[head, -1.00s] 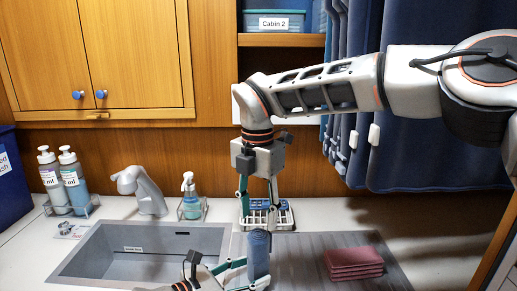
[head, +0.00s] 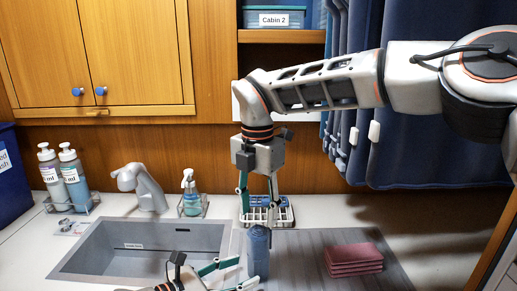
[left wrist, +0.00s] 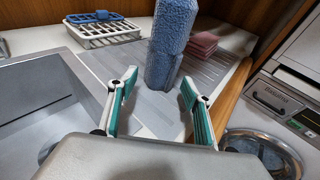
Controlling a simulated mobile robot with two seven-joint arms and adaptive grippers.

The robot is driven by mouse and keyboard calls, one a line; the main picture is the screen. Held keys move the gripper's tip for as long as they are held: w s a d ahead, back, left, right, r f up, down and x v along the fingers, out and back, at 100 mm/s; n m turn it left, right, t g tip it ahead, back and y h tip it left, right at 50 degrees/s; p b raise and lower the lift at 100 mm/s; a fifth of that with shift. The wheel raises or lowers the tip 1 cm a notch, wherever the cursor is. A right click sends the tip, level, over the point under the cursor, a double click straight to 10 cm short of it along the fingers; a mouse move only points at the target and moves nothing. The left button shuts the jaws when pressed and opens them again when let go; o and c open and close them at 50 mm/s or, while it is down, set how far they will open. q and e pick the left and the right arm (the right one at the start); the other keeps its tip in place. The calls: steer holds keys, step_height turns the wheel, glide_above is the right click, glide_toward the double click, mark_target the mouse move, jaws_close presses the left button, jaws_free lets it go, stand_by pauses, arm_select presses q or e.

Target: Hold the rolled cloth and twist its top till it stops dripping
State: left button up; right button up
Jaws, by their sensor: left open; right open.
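The rolled blue cloth (head: 258,254) stands upright on the grey ribbed drainboard, right of the sink. It also shows in the left wrist view (left wrist: 171,42), beyond the gap between my left fingers. My left gripper (head: 246,273) is open just left of the cloth, low down, with its green-padded fingers apart and nothing held. They also show in the left wrist view (left wrist: 156,84). My right gripper (head: 259,204) points down, open and empty, with its fingertips just above the cloth's top. I cannot make out any drips.
The sink (head: 150,250) lies to the left, with a faucet (head: 143,187) behind it. A soap bottle (head: 191,193) and a white rack (head: 284,215) stand at the back. Folded dark red cloths (head: 354,257) lie on the drainboard's right. Blue curtains hang at the right.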

arm_select(q)
steer(key=shift+s+a, duration=0.2)
steer(key=o, duration=0.5)
steer(key=shift+o, duration=0.2)
